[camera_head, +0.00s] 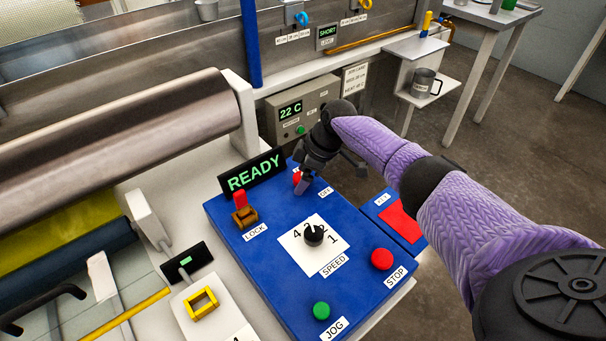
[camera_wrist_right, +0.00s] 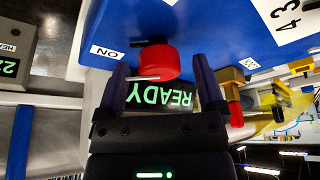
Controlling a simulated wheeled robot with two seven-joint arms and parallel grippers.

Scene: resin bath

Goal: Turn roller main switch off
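The blue control panel (camera_head: 265,262) has a red switch knob (camera_head: 297,178) at its far edge, partly hidden by my right gripper (camera_head: 322,172). In the right wrist view the red knob (camera_wrist_right: 155,62) has thin metal pins and sits beside a label that reads ON. My right gripper's two dark fingers (camera_wrist_right: 160,86) are spread, one on each side of the knob in the picture, with visible gaps; contact is not seen. The display (camera_head: 254,173) behind the panel reads READY in green. My left gripper is not in view.
The panel also carries a red LOCK lever (camera_head: 240,200), a black SPEED dial (camera_head: 313,234), a red STOP button (camera_head: 382,259) and a green JOG button (camera_head: 321,310). A large metal roller (camera_head: 110,140) lies to the left. A temperature box (camera_head: 300,108) stands behind my gripper.

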